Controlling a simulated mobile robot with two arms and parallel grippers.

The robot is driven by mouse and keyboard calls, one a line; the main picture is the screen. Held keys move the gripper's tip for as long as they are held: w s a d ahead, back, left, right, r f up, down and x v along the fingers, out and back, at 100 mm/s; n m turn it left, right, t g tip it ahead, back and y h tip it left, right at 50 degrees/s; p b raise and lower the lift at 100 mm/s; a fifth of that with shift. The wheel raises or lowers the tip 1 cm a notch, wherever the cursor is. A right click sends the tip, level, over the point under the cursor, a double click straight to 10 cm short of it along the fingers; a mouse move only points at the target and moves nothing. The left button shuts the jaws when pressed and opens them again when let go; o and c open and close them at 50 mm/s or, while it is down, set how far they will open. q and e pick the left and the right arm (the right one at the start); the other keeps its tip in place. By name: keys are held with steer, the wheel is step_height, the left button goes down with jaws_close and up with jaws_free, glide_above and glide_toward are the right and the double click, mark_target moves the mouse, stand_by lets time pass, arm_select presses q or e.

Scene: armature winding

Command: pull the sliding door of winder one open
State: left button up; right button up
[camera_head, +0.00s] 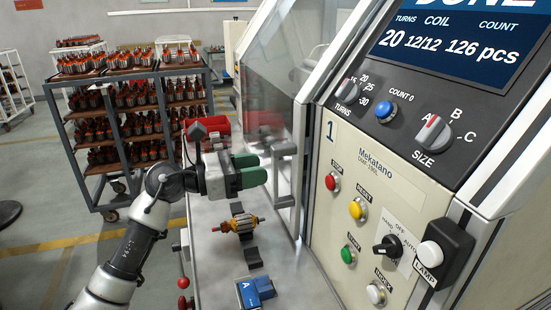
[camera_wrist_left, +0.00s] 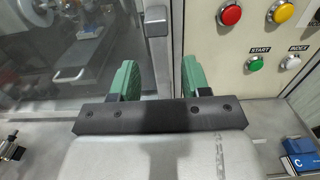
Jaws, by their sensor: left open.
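Winder one (camera_head: 372,180) stands at the right, with a "1" on its cream control panel. Its sliding door (camera_head: 285,60) is a clear panel in a light frame and covers the machine's front; the wrist view shows it too (camera_wrist_left: 60,50). The door's grey upright bar handle (camera_head: 284,178) is on its right edge. My left gripper (camera_head: 249,169), with green fingers, is open and empty just left of the handle. In the left wrist view the handle (camera_wrist_left: 155,22) lies ahead, between the lines of the two fingers (camera_wrist_left: 160,78), seemingly beyond their tips. My right gripper is out of view.
Below the gripper, an armature (camera_head: 239,223) rests on the metal shelf, with a blue block marked A (camera_head: 256,292) nearer. A red bin (camera_head: 207,124) stands behind. A rack of armatures (camera_head: 125,115) is at the left. Buttons and knobs (camera_head: 355,209) are right of the handle.

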mark_target(272, 166)
arm_select(q)
steer(key=shift+p+x, duration=0.55)
steer(key=shift+x, duration=1.85)
steer(key=shift+c, duration=0.2)
jaws_close()
